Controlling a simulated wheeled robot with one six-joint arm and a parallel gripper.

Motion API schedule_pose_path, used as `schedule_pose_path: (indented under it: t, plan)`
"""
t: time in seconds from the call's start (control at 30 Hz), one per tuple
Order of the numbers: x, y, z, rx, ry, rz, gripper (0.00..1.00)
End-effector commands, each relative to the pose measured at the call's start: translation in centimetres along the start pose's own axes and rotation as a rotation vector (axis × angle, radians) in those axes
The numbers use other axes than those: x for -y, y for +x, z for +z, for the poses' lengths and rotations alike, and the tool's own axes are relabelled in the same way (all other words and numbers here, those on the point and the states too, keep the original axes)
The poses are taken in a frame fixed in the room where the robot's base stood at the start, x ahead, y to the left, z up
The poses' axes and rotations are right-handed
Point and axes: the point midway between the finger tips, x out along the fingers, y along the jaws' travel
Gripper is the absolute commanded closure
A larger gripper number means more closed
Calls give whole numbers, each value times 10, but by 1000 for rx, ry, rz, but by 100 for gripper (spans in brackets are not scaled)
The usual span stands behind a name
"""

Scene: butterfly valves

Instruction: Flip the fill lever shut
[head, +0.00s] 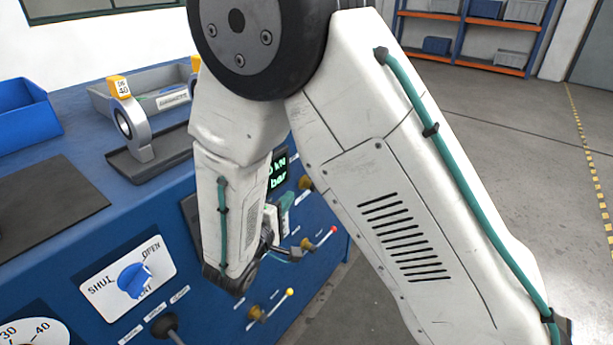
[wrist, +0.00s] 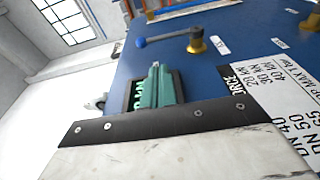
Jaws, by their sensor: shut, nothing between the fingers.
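Small levers with brass bodies are on the blue bench front. A red-tipped lever (head: 322,239) and a yellow-tipped lever (head: 271,305) show in the head view. The wrist view shows a blue-tipped lever (wrist: 170,40) on the blue panel, beyond my fingers. I cannot read which label says fill. My gripper (head: 286,203) has teal fingers and is partly hidden by my arm, in front of the panel near the red-tipped lever. In the wrist view my gripper (wrist: 157,88) is shut and empty, apart from the blue-tipped lever.
A blue selector knob (head: 134,280) on a white plate marked SHUT and OPEN is at the lower left. A grey valve ring with a yellow tag (head: 131,124) stands on a tray on the bench. A blue bin (head: 26,114) is at far left. The floor at right is clear.

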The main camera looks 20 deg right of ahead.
Motion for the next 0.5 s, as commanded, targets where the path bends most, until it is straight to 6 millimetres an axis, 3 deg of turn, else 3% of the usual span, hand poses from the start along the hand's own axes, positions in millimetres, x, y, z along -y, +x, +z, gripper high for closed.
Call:
schedule_pose_path:
  t: [0.17,0.5]
  plan:
    - [0,19,1,5,1,-1,100]
    - [0,90,2,7,0,0,100]
